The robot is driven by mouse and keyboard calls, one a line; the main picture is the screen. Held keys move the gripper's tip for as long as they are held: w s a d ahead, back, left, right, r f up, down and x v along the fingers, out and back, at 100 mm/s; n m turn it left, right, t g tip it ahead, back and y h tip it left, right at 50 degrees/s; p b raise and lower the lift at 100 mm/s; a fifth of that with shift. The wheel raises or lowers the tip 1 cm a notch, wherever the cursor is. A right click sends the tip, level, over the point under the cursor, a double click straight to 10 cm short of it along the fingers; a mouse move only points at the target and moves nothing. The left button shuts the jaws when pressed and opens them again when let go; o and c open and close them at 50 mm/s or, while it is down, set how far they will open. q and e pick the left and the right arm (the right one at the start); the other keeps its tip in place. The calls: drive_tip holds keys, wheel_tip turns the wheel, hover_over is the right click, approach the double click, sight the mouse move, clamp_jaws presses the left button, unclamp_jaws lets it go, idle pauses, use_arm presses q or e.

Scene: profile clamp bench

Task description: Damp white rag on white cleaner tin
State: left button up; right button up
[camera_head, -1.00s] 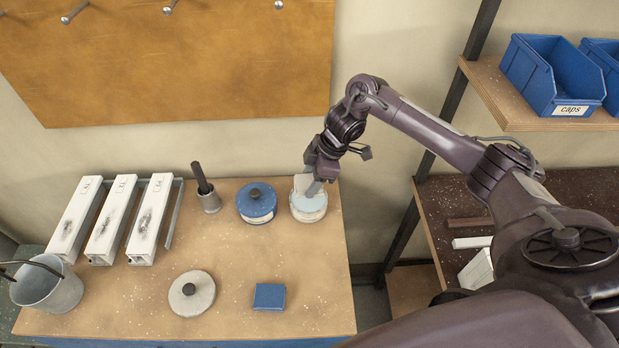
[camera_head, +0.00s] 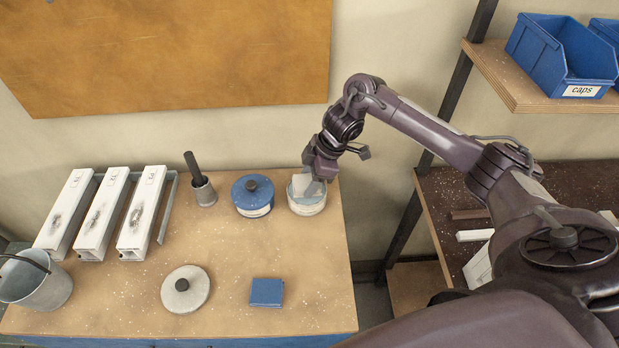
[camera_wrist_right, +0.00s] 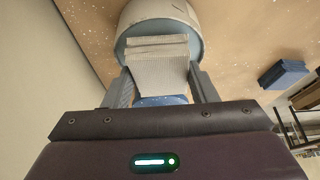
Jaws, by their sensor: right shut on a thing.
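The white cleaner tin (camera_head: 307,206) stands upright at the back right of the bench, beside a blue tin. A small pale piece of the rag shows in the head view (camera_head: 302,183). My left gripper is out of view.
The blue tin (camera_head: 253,205) stands close left of the white tin. A blue folded cloth (camera_head: 267,292) and a grey round lid-like disc (camera_head: 185,289) lie in front. The front middle has free room.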

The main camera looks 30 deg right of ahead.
sight(310, 181)
drive_tip(key=shift+f+b, duration=0.3)
drive_tip(key=shift+f, duration=0.25)
idle(0.4)
drive_tip(key=shift+s, duration=0.1)
idle(1.4)
wheel_tip(310, 181, up, 7)
drive_tip(key=p, duration=0.7)
drive_tip(key=shift+p, duration=0.3)
